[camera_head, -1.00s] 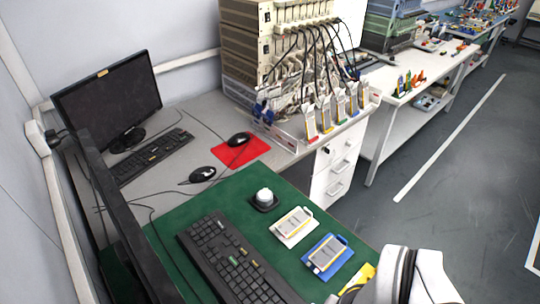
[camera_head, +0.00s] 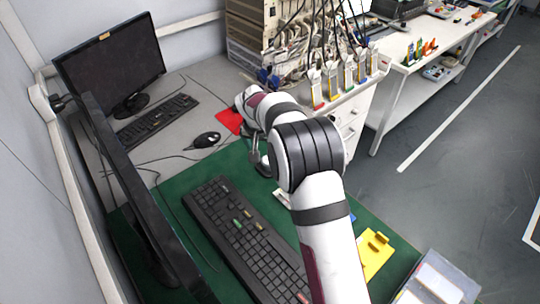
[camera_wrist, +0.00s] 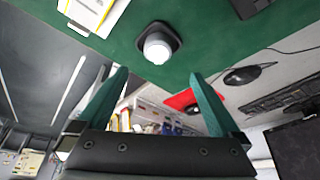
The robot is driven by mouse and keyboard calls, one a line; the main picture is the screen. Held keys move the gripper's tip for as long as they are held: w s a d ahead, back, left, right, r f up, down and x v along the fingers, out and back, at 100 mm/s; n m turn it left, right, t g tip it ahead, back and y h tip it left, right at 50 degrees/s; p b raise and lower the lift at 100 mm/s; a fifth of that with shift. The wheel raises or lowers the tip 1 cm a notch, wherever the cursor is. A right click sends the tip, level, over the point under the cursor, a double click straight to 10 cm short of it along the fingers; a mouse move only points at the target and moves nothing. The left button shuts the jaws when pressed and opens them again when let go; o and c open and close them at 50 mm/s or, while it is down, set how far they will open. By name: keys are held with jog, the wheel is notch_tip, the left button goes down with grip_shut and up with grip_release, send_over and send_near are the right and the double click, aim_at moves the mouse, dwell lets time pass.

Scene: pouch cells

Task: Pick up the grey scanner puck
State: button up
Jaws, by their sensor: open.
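The grey scanner puck (camera_wrist: 157,47) is a pale round knob on a dark square base. It sits on the green mat (camera_wrist: 205,30), upper middle in the wrist view. In the head view my arm hides it. My gripper (camera_wrist: 158,76) is open and empty, its two green fingers spread on either side below the puck in the wrist picture. The puck lies beyond the fingertips, in line with the gap between them. In the head view my gripper is mostly hidden behind my arm.
A white holder with a pouch cell (camera_wrist: 92,12) lies beside the puck. A black keyboard (camera_head: 245,240) is on the mat. A mouse (camera_head: 203,140) and a red pad (camera_head: 229,119) lie behind. A yellow holder (camera_head: 374,252) and a tray (camera_head: 440,278) are at lower right.

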jog(key=x, duration=0.9)
jog(key=shift+s+d+f, duration=0.1)
jog(key=shift+d+f, duration=0.1)
jog(key=shift+f, duration=0.1)
grip_shut()
notch_tip(320, 180, up, 4)
jog(key=shift+r, duration=0.25)
jog(key=s+d+r+n+y, duration=0.1)
jog(key=s+d+r+n, duration=0.15)
jog(key=d, duration=0.35)
jog(key=s+d+r+n+y, duration=0.1)
jog(key=d+r, duration=0.3)
jog(key=d, duration=0.2)
jog(key=shift+n, duration=0.45)
jog(key=w+a+f, duration=0.1)
jog(key=a+f, duration=0.1)
jog(key=a, duration=0.1)
jog(key=w+a+f, duration=0.1)
jog(key=a+f, duration=0.1)
jog(key=a, duration=0.2)
jog(key=w+a+f, duration=0.1)
jog(key=a+f, duration=0.1)
jog(key=a, duration=0.2)
jog(key=shift+w+a+f, duration=0.15)
jog(key=shift+w+f, duration=0.05)
jog(key=shift+f, duration=0.05)
jog(key=shift+a+f, duration=0.2)
jog(key=shift+f, duration=1.9)
